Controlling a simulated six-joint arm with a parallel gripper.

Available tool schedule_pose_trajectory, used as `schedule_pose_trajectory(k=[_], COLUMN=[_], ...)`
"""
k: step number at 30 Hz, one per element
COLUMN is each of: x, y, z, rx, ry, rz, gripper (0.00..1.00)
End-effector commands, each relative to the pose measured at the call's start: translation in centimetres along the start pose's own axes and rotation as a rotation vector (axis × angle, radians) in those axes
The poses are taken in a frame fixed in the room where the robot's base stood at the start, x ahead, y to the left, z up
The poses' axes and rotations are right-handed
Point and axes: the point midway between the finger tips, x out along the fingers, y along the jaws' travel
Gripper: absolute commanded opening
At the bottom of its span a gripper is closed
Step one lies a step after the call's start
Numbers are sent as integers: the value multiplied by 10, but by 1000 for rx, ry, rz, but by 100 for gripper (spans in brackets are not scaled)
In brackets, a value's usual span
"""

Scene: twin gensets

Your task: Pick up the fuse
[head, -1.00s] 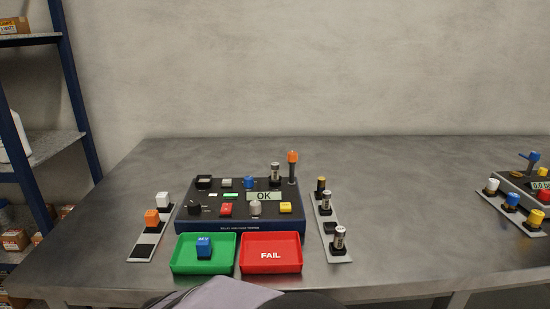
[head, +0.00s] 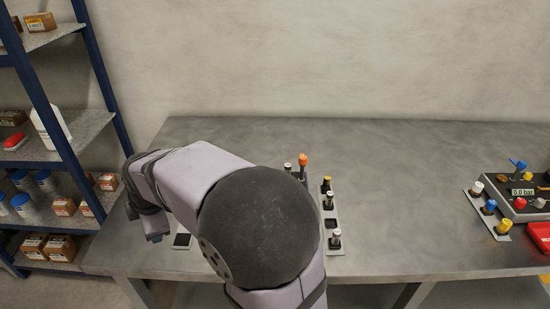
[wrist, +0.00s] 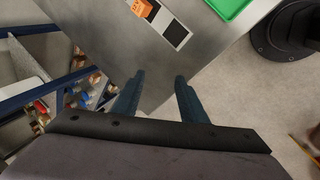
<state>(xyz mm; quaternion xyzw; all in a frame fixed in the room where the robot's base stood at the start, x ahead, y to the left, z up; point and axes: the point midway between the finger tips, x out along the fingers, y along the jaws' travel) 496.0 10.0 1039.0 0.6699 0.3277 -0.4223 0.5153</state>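Small fuse-like cylinders with metal caps show in the head view. One fuse (head: 335,239) stands at the near end of the grey strip (head: 340,250) on the right, and another fuse (head: 329,201) stands farther up it, with an empty dark socket between. A third capped cylinder (head: 288,168) stands on the tester beside an orange-topped post. My gripper (wrist: 159,88) is open and empty in the wrist view, over the table's edge near the left strip (wrist: 177,35). It is far left of the fuses. My arm hides most of the tester.
The left strip holds an orange block (wrist: 142,8); a green tray (wrist: 229,5) is beside it in the wrist view. Blue-framed shelves (head: 103,75) stand close on the left. A second station (head: 520,205) is at right. The table between is clear.

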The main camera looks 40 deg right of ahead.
Motion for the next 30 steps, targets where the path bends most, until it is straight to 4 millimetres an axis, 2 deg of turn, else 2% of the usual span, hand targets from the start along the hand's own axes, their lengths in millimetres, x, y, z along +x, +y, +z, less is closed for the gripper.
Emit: schedule_pose_trajectory(k=[1, 5, 7, 9, 12, 15, 18, 21, 30], x=[-6, -8, -13, -19, -30, -39, -45, -48, -40], y=[21, 58, 74, 84, 87, 83, 78, 74, 70], z=[27, 104, 155, 208, 276, 327, 359, 375, 384], rx=[-20, -107, -156, -203, -258, -297, -321, -333, -337], ry=[-47, -168, -235, -298, -367, -410, -433, -444, -445], rz=[-11, -61, -106, -161, -241, -309, -357, -381, -389], gripper=[39, 39, 39, 39, 39, 39, 39, 39, 39])
